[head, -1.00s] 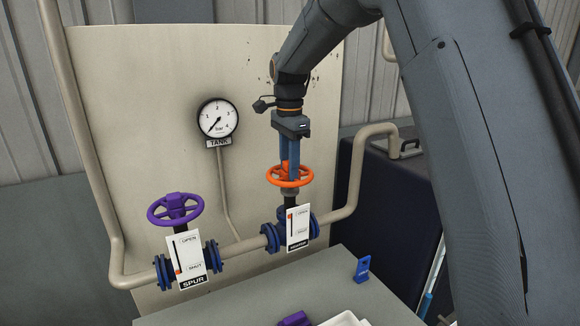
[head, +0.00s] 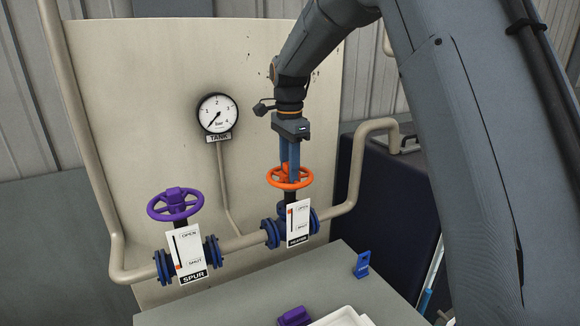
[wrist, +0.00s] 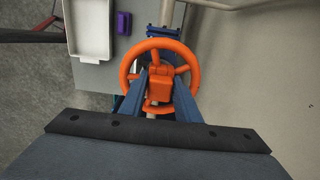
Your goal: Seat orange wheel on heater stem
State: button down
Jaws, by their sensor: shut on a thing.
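The orange wheel (head: 289,179) is level above the right-hand valve, whose plate appears to read HEATER (head: 298,224). My gripper (head: 290,165) points down and is shut on the wheel's hub. In the wrist view the two blue fingers of my gripper (wrist: 160,88) close on the orange hub, and the wheel's rim (wrist: 190,62) shows around them. The dark heater stem (head: 291,195) runs from just under the wheel down to the blue valve body. I cannot tell whether the hub is fully down on the stem.
A purple wheel (head: 175,205) is on the SPUR valve at left. The TANK gauge (head: 217,113) hangs on the backing panel. On the grey bench (head: 240,300) are a blue tag-like piece (head: 362,265), a purple block (head: 294,317) and a white tray (head: 345,318).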

jog(key=c, duration=1.3)
grip_release()
jog(key=shift+f, duration=0.1)
jog(key=shift+o, duration=0.2)
jog(key=shift+r, duration=4)
